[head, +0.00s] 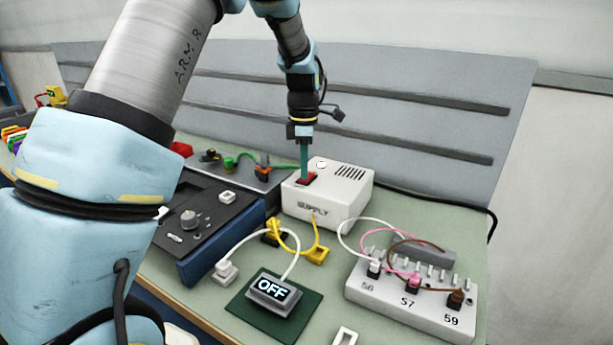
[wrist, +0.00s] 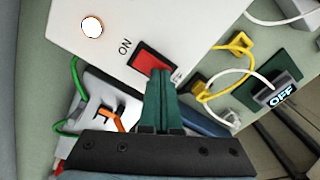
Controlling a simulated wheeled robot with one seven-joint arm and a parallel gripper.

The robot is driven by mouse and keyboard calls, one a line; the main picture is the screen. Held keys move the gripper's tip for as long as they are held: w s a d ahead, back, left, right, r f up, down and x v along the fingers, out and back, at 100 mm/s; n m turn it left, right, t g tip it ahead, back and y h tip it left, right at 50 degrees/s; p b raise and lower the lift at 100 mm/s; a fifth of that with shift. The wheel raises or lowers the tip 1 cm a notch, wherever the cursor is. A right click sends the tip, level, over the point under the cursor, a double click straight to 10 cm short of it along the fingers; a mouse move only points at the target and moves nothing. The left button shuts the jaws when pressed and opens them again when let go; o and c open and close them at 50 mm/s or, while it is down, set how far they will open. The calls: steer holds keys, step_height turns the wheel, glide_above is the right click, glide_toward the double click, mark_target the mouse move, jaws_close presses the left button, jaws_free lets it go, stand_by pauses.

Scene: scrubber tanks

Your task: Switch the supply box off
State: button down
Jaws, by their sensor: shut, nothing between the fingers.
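The white supply box (head: 325,203) stands on the bench, with SUPPLY on its front and vents on top. Its red rocker switch (wrist: 153,61) shows in the wrist view, with ON printed at one end and lettering partly hidden by my fingers at the other. My gripper (head: 305,174) points down over the switch with its green fingers shut and empty. In the wrist view its fingertips (wrist: 161,75) are at the end of the rocker away from ON; contact is hard to judge. A round lamp (wrist: 92,27) on the box looks bright white. A small display (head: 272,290) reads OFF.
A terminal block (head: 412,306) marked 56, 57 and 59 with several wires stands at front right. A dark panel with a knob (head: 190,219) lies left of the box. Yellow connectors (head: 316,254) and white cables lie in front.

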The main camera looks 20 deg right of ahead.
step_height(320, 180, up, 7)
steer(key=p, duration=0.6)
stand_by(0.3)
steer(key=shift+f, duration=0.1)
steer(key=s+a+m+b, duration=0.15)
steer(key=a+m, duration=0.55)
steer(key=a, duration=1.3)
steer(key=s+a+m+t, duration=0.1)
steer(key=s+a+m, duration=0.7)
steer(key=s+a, duration=0.2)
steer(key=a, duration=0.2)
steer(key=shift+s+a+f+t, duration=0.3)
steer(key=shift+s+a+f, duration=0.05)
steer(key=shift+s, duration=0.05)
